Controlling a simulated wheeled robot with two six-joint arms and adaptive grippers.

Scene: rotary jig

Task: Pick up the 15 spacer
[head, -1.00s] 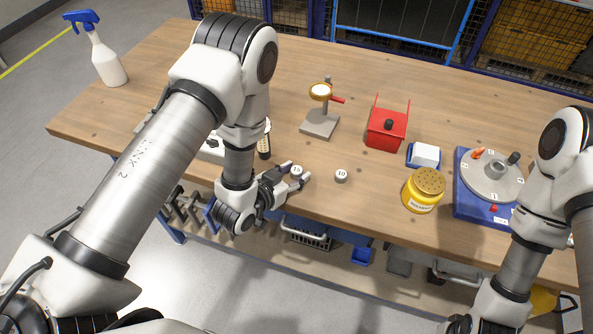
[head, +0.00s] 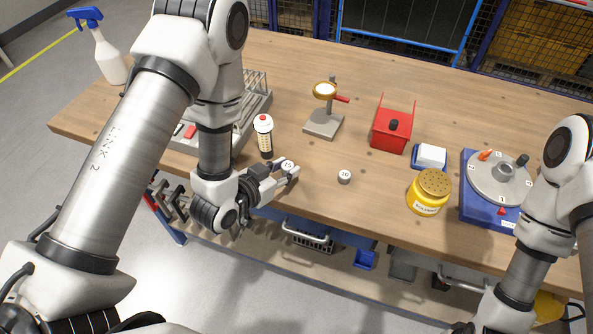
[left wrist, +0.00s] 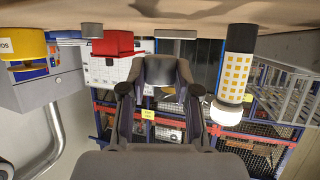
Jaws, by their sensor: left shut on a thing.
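The 15 spacer (head: 288,165) is a small round piece with a white top marked 15. In the head view my left gripper (head: 290,171) is shut on it near the front edge of the table, with a finger on each side. The top face of the spacer shows; its sides are mostly hidden by the fingers. In the left wrist view the fingers of this gripper (left wrist: 160,85) reach up towards the table, which appears upside down. My right arm shows at the right of the head view, but its gripper is out of the picture.
The 10 spacer (head: 344,177) stands to the right. A bottle with a white cap and red tip (head: 264,137) stands just behind my left gripper. A yellow can (head: 429,193), red box (head: 391,131), magnifier stand (head: 322,126) and blue rotary jig (head: 480,208) stand farther right.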

